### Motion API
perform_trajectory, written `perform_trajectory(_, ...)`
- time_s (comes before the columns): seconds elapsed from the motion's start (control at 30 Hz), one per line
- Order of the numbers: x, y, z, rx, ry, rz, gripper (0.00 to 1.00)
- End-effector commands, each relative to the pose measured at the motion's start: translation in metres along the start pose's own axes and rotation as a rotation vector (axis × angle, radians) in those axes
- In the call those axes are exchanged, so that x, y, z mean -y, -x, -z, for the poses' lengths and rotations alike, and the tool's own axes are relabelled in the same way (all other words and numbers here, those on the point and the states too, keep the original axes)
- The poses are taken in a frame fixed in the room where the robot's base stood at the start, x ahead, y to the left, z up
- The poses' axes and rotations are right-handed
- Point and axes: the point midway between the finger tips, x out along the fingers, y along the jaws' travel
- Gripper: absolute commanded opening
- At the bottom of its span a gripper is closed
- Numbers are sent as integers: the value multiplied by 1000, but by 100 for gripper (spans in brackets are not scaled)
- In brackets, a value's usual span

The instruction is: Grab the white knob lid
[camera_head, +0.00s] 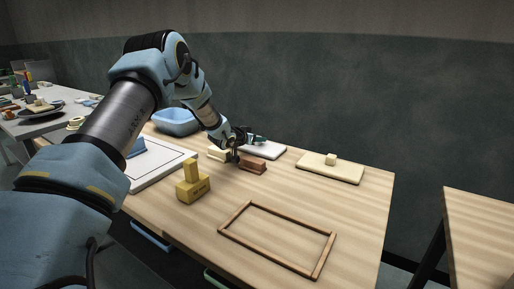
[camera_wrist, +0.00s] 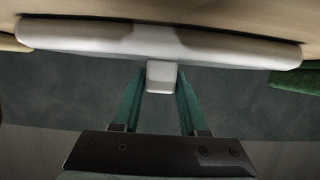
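The white lid is a flat slab (camera_head: 265,150) lying on the wooden table, just beyond my gripper in the head view. In the wrist view the white slab (camera_wrist: 90,40) spans the top, and its square white knob (camera_wrist: 161,76) stands out from it. My gripper (camera_wrist: 161,82) has two green fingers, one on each side of the knob. In the head view my gripper (camera_head: 257,139) is low over the lid and hides the knob. The fingers are apart by about the knob's width; I cannot tell whether they touch it.
A reddish-brown block (camera_head: 252,166) sits close to my gripper. A cream slab with a knob (camera_head: 330,172) lies to the right. A yellow block (camera_head: 193,188), a wooden frame (camera_head: 223,232), a white tray (camera_head: 165,178) and a blue basin (camera_head: 178,120) share the table. Bare tabletop lies around the frame.

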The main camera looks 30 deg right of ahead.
Motion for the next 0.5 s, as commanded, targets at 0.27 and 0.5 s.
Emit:
perform_trajectory(0.27,0,0,0,0,0,0,10)
perform_trajectory(0.5,0,0,0,0,0,0,0)
